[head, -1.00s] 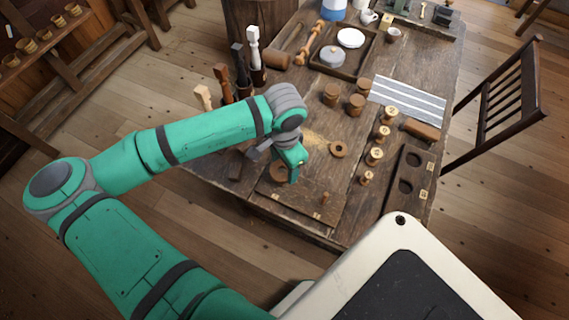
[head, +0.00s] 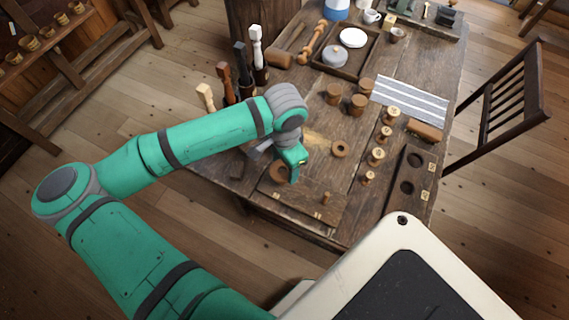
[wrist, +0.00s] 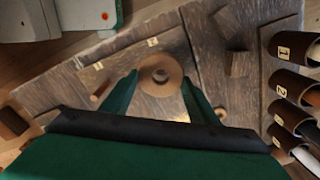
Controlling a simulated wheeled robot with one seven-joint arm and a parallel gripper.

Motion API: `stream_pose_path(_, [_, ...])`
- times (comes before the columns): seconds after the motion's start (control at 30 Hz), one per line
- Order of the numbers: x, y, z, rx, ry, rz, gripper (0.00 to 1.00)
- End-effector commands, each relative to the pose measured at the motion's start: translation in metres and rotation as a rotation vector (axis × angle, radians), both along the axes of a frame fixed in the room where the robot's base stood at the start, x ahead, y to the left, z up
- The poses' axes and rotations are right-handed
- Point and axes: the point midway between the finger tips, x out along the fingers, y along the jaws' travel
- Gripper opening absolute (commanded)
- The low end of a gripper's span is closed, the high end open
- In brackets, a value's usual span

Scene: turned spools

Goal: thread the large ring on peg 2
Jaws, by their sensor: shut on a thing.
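My gripper (wrist: 160,95) is shut on a brown wooden ring (wrist: 160,88), with one green finger on each side. In the head view the ring (head: 279,173) shows just left of the fingertips, over the left part of the dark peg board (head: 304,206). A pale round spot shows in the ring's hole in the wrist view. It may be a peg top; I cannot tell whether the ring is around it or above it. A short peg (head: 326,198) stands bare on the board's right part and also shows in the wrist view (wrist: 98,91).
Another ring (head: 340,148) lies on the table. Several spools (head: 377,156) stand at the right, beside a dark holed tray (head: 409,174). Upright tools in numbered holders (wrist: 292,48) stand close by. A dark block (wrist: 239,64) lies near the ring.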

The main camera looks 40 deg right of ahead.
Motion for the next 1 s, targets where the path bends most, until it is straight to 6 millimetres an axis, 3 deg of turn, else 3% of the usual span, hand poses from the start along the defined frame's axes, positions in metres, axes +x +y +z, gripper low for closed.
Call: stream_pose_path(1.0, [0.0, 0.0, -0.017, 0.0, 0.0, 0.0, 0.33])
